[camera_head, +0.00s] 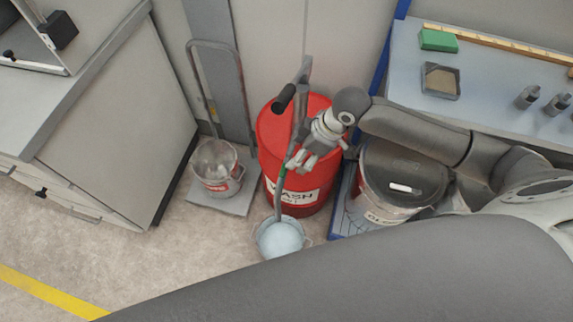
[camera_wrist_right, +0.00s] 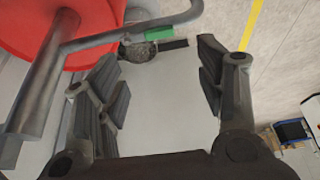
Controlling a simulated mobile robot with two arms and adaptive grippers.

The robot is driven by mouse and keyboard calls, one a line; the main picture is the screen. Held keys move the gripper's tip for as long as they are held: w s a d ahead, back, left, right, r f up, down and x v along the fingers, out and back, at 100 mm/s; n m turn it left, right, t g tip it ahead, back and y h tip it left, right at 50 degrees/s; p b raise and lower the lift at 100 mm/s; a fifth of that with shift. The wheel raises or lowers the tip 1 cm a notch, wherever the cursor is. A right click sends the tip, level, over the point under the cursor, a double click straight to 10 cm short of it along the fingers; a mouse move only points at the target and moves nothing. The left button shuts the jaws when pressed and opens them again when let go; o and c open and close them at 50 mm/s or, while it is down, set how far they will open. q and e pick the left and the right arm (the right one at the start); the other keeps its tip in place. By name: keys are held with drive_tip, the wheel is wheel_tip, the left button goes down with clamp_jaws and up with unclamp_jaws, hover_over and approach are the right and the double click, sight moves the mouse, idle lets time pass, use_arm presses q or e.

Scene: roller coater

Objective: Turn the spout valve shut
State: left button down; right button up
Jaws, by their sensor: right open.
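A red drum (camera_head: 268,135) marked WASH stands at the centre, with a grey pump and a spout (camera_head: 279,203) running down its front. A green valve part (camera_head: 281,179) sits on the spout; in the right wrist view the green part (camera_wrist_right: 158,33) lies beyond my fingertips, beside the grey pipe (camera_wrist_right: 105,42). A small pail (camera_head: 279,238) with pale blue contents stands under the spout. My right gripper (camera_head: 302,160) is open and empty, just above and right of the green part, apart from it in the wrist view. My left gripper is not in view.
A metal bucket (camera_head: 217,167) stands on a flat trolley (camera_head: 222,203) to the left. A dark-lidded container (camera_head: 405,177) stands right of the drum, below my right arm. A workbench (camera_head: 400,65) is at upper right, and a cabinet (camera_head: 115,130) at left. The front-left floor (camera_head: 150,262) is clear.

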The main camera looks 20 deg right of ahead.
sight(284, 170)
drive_tip(key=x, duration=1)
drive_tip(key=shift+f, duration=0.35)
